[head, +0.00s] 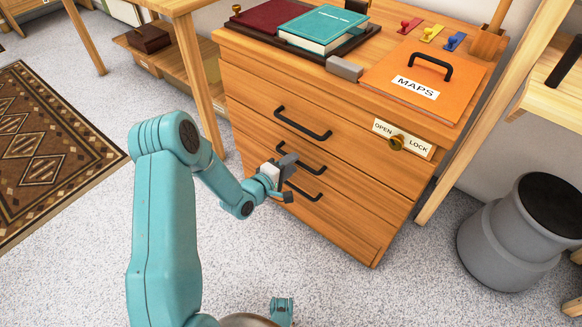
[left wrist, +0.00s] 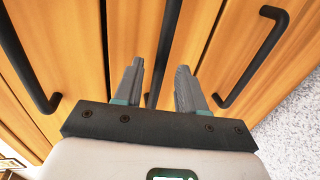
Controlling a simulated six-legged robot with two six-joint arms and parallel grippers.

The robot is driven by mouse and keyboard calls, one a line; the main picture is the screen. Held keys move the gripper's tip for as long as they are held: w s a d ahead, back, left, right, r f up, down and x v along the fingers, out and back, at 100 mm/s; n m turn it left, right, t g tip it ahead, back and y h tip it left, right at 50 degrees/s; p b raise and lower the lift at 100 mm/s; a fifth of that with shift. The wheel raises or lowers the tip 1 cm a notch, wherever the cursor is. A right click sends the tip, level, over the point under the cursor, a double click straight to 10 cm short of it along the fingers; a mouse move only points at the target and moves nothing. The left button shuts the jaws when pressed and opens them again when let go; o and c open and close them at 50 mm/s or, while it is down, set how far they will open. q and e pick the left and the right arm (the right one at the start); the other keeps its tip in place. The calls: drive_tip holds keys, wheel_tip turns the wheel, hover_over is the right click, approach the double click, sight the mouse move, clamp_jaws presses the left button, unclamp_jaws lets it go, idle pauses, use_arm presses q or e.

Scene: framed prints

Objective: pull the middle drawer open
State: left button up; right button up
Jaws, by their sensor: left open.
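The wooden cabinet (head: 372,235) has three drawers with black bar handles. The middle drawer (head: 350,172) looks flush with the cabinet front. Its handle (head: 312,168) is partly hidden by my left gripper (head: 288,178). Contact cannot be told. The top handle (head: 303,124) and bottom handle (head: 305,192) lie above and below. My right gripper is not in view.
On top are a teal book (head: 322,28), an orange MAPS folder (head: 425,80) and a grey block (head: 344,68). A grey bin (head: 510,240) stands right. Carpet before the drawers looks clear.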

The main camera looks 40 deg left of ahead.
use_arm(q)
drive_tip(key=shift+w, duration=0.35)
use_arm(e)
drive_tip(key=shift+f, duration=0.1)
use_arm(q)
clamp_jaws()
drive_tip(key=shift+f, duration=0.1)
